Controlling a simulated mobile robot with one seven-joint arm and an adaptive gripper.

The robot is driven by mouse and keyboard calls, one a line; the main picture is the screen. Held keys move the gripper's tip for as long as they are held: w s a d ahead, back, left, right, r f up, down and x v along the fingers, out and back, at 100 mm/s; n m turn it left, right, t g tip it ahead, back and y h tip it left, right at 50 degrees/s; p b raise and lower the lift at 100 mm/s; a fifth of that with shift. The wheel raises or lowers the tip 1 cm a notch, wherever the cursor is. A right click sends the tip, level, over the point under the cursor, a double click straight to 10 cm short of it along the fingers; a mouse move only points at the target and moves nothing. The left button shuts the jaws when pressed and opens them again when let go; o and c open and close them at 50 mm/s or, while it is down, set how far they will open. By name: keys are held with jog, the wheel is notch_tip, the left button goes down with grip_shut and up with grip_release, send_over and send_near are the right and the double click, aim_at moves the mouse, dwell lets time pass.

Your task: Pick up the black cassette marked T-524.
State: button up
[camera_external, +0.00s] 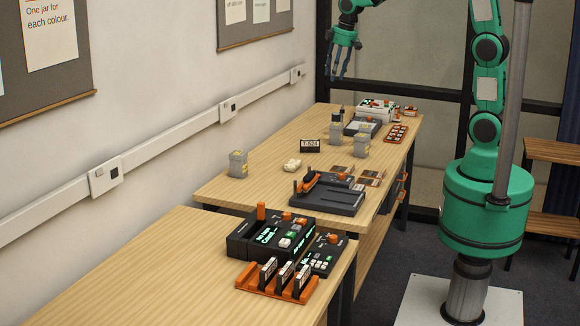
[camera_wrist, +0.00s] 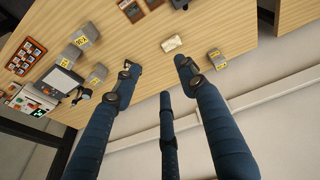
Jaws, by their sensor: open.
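A small black cassette (camera_external: 310,146) with a white label stands on the far table in the external view; its mark is too small to read surely. In the wrist view, a dark piece with a white patch (camera_wrist: 135,68) beside the left fingertip seems to be this cassette, mostly hidden by the finger. My gripper (camera_external: 338,75) hangs high above the far end of the table, fingers pointing down, well apart from the cassette. In the wrist view my gripper (camera_wrist: 157,72) has its blue fingers spread, with nothing between them.
Grey boxes (camera_external: 362,145) (camera_external: 238,163) and a pale lump (camera_external: 292,165) stand around the cassette. A dark device (camera_external: 318,195) sits nearer. An orange rack (camera_external: 250,284) with several upright cassettes is on the near table. The wall runs along the left.

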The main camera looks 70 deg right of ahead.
jog(key=w+d+f+p, duration=0.3)
jog(key=w+d+f, duration=0.25)
jog(key=w, duration=0.25)
jog(key=w+d+f+g+p, duration=0.1)
jog(key=w+d+f+p, duration=0.1)
jog(key=d+f, duration=0.4)
jog(key=w+d+f+n+g+p, duration=0.1)
jog(key=w+d+f+p, duration=0.1)
jog(key=w+d+f, duration=0.3)
jog(key=w+d+f+n+p, duration=0.1)
jog(key=w+d+f, duration=0.2)
jog(key=d+f, duration=0.3)
notch_tip(320, 180, down, 4)
jog(key=shift+w+d+f+g+y+p, duration=0.1)
jog(key=shift+w+d+g+y+p, duration=0.2)
jog(key=shift+w+d+g+p, duration=0.1)
jog(key=shift+s, duration=0.1)
send_near(309, 152)
jog(key=shift+w+d+f, duration=0.25)
jog(key=shift+d+f, duration=0.3)
jog(key=shift+d, duration=0.15)
jog(key=shift+f, duration=0.1)
jog(key=shift+s+a+f, duration=0.1)
jog(key=shift+f, duration=2.4)
